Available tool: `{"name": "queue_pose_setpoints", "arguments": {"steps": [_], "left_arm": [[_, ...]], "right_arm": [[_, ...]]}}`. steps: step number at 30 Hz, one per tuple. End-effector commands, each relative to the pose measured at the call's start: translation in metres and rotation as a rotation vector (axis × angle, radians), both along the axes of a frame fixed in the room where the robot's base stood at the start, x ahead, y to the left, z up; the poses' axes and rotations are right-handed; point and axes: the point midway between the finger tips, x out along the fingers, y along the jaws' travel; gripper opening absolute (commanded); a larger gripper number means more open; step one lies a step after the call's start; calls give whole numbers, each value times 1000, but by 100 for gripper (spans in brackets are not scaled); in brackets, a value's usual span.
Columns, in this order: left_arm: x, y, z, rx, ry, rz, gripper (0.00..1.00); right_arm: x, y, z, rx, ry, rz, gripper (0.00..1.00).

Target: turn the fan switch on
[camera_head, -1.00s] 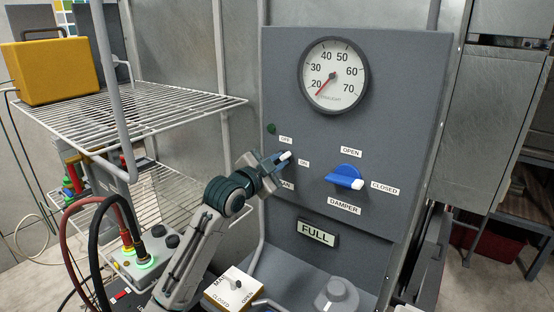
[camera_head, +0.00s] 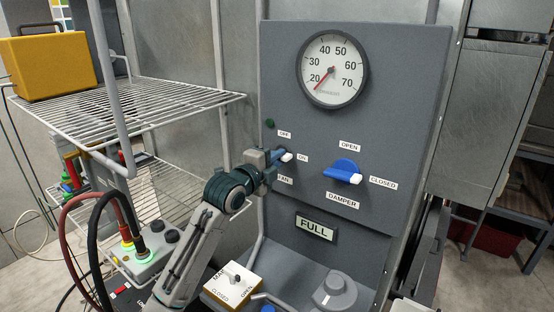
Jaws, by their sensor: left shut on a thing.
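The fan switch (camera_head: 286,156) is a small knob with a white tip on the grey panel (camera_head: 400,110). The OFF label is above it, ON to its right, and the FAN label below is partly covered. Its white tip points right, toward the ON label. My left gripper (camera_head: 276,156) is shut on the switch and hides most of its body. A dark green lamp (camera_head: 269,123) sits up and left of the switch and looks unlit. My right gripper is not in view.
A blue damper knob (camera_head: 344,170) is right of the switch, its white tip toward CLOSED. A round gauge (camera_head: 333,70) is above. A wire shelf (camera_head: 150,110) with a yellow case (camera_head: 48,68) stands at left. A white box (camera_head: 232,286) and grey knob (camera_head: 335,290) are below.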

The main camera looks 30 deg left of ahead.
Motion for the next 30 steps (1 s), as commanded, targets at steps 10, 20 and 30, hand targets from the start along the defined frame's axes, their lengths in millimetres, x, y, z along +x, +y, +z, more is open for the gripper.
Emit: {"name": "queue_pose_setpoints", "arguments": {"steps": [10, 20, 30], "left_arm": [[0, 0, -1, 56, -6, 0, 0], [0, 0, -1, 56, -6, 0, 0], [0, 0, -1, 55, -7, 0, 34]], "right_arm": [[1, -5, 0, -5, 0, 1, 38], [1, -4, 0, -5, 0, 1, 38], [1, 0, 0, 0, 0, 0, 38]]}}
